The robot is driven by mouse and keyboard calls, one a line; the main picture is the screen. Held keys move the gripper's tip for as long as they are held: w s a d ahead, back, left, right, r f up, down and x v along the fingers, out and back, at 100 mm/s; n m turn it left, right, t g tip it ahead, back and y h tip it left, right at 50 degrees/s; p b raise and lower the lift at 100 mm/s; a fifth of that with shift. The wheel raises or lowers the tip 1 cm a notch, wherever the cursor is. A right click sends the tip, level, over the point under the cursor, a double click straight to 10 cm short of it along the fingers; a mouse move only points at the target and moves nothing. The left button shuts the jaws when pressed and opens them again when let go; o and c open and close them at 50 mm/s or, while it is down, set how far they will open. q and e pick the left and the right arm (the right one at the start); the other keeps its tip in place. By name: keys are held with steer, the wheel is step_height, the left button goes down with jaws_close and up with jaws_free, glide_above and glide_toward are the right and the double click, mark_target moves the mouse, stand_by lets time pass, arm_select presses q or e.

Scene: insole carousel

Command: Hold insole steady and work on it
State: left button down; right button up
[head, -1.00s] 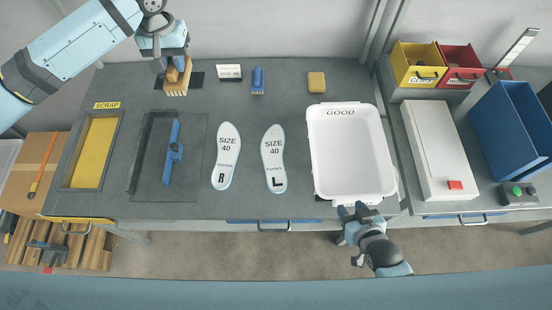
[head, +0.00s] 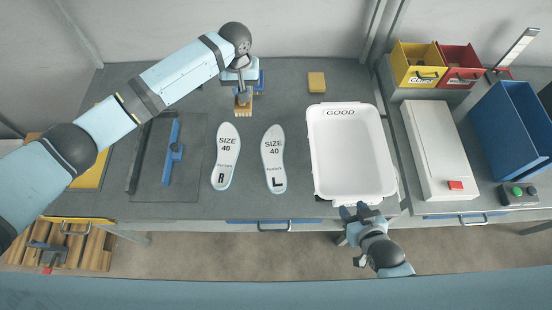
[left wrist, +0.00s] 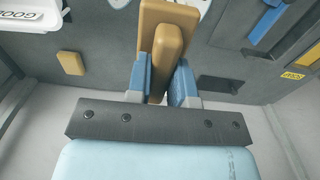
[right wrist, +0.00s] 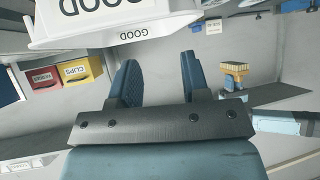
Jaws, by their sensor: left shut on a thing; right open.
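The white right insole, marked R (head: 227,160), and the white left insole, marked L (head: 274,165), lie flat and apart on the grey bench. My left gripper (head: 243,92) is shut on a wooden brush with pale bristles (head: 243,108). The brush is just behind the R insole's toe end, apart from it in the picture. Its tan handle (left wrist: 168,50) sits between the fingers in the left wrist view, and the brush also shows in the right wrist view (right wrist: 235,73). My right gripper (head: 358,212) is open and empty at the front of the white tray.
The white GOOD tray (head: 340,193) stands right of the insoles. A yellow sponge (head: 316,82) is at the back. My left arm crosses over the yellow scrap area (head: 92,178). The bench around the insoles is clear.

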arm_select(q)
steer(key=w+d+f+b, duration=0.2)
steer(key=d+f+b, duration=0.1)
steer(key=d+f, duration=0.4)
steer(key=shift+d+f, duration=0.2)
steer(key=shift+d, duration=0.1)
arm_select(e)
steer(key=shift+w+a+f, duration=0.1)
steer(key=shift+a+f, duration=0.1)
steer(key=shift+f, duration=0.9)
steer(key=shift+c, duration=0.2)
